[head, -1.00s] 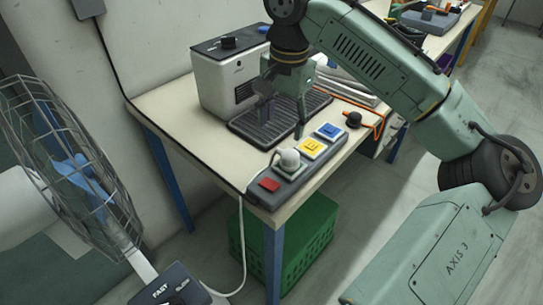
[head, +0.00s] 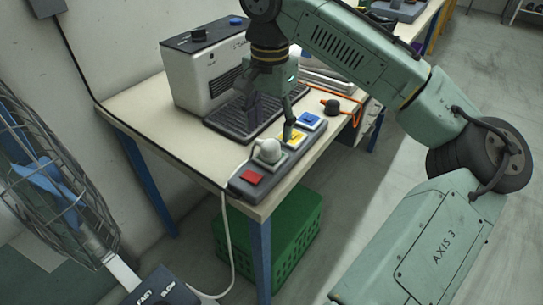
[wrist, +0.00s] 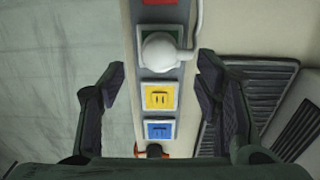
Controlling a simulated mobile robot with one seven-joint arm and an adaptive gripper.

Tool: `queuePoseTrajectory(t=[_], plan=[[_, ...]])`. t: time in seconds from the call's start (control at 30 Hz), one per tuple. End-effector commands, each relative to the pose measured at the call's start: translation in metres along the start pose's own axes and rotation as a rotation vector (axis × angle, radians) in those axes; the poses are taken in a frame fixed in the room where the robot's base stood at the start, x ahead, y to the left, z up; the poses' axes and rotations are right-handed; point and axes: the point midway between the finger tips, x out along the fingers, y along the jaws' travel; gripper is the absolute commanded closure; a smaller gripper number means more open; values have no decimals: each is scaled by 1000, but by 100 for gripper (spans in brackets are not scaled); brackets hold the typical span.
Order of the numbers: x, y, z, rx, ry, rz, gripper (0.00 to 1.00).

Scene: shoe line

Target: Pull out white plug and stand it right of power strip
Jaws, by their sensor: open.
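The white plug (head: 267,151) sits in a socket of the grey power strip (head: 240,183), between the red switch (head: 252,177) and the yellow socket (head: 292,137). Its cord runs over the table edge and down. In the wrist view the white plug (wrist: 158,52) is above the middle, beyond the fingertips, with its cord leaving to the right. My gripper (head: 268,112) is over the table near the strip. In the wrist view my gripper (wrist: 160,80) is open and empty, its fingers on either side of the strip.
A white machine (head: 208,78) stands at the back with a dark ribbed tray (head: 228,125) before it. A blue socket (head: 309,121) is at the strip's far end, near a black knob-like object (head: 331,107) and orange cable. A caged fan (head: 50,170) is at left.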

Motion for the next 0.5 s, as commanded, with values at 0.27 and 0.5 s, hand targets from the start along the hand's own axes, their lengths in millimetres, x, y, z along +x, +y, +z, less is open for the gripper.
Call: queuePoseTrajectory(t=[0.27,0.5], plan=[[45,0,0,-1,-2,-1,43],[60,0,0,-2,0,-1,43]])
